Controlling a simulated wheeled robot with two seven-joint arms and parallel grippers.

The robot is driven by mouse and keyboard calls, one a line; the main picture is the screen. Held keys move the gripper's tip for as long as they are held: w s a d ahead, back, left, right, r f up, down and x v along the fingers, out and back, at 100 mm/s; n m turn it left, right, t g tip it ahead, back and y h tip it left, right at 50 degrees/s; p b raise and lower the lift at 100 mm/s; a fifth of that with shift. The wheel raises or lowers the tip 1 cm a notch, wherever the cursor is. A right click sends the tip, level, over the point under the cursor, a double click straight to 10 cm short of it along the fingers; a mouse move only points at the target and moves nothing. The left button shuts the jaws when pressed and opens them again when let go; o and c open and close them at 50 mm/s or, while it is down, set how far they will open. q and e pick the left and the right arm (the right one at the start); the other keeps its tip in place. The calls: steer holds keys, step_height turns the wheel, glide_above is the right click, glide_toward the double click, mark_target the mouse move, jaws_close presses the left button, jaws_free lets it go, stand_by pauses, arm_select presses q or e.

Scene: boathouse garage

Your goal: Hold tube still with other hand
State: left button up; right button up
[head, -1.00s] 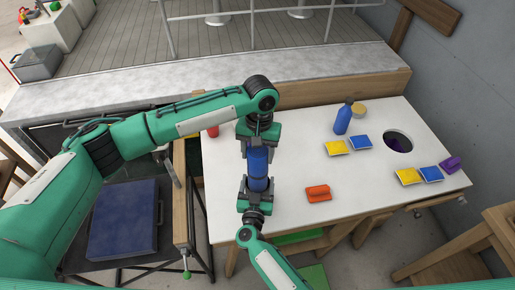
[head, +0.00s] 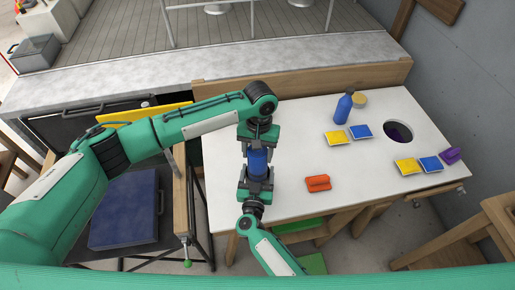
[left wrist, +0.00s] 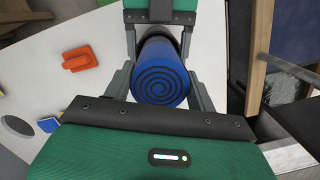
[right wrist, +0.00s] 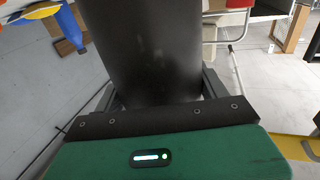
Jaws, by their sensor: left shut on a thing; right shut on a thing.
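The tube (head: 258,162) is a blue cylinder above the left end of the white table, between my two grippers. Its spiral-patterned end (left wrist: 160,75) faces the camera in the left wrist view. My left gripper (head: 257,145) is shut on the tube at its far part, with fingers on both sides. My right gripper (head: 256,183) is shut on the tube's near part, close to the left one. In the right wrist view a broad dark cylinder (right wrist: 145,50), seemingly the shaded tube, fills the space between the fingers. Much of the tube is hidden by the grippers.
On the white table (head: 300,225) are an orange block with handle (head: 318,183), a blue bottle (head: 344,108), yellow and blue packets (head: 361,131) and a round hole (head: 398,129). A dark blue case (head: 125,210) lies left. A yellow panel (head: 150,113) shows behind my left arm.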

arm_select(q)
steer(key=shift+f, duration=2.95)
steer(key=shift+f, duration=0.3)
steer(key=o, duration=1.5)
steer(key=r, duration=0.4)
steer(key=w+r, duration=0.1)
steer(key=r, duration=0.7)
steer(key=shift+w+d, duration=0.15)
steer(key=shift+w, duration=0.1)
arm_select(e)
steer(key=o, duration=1.1)
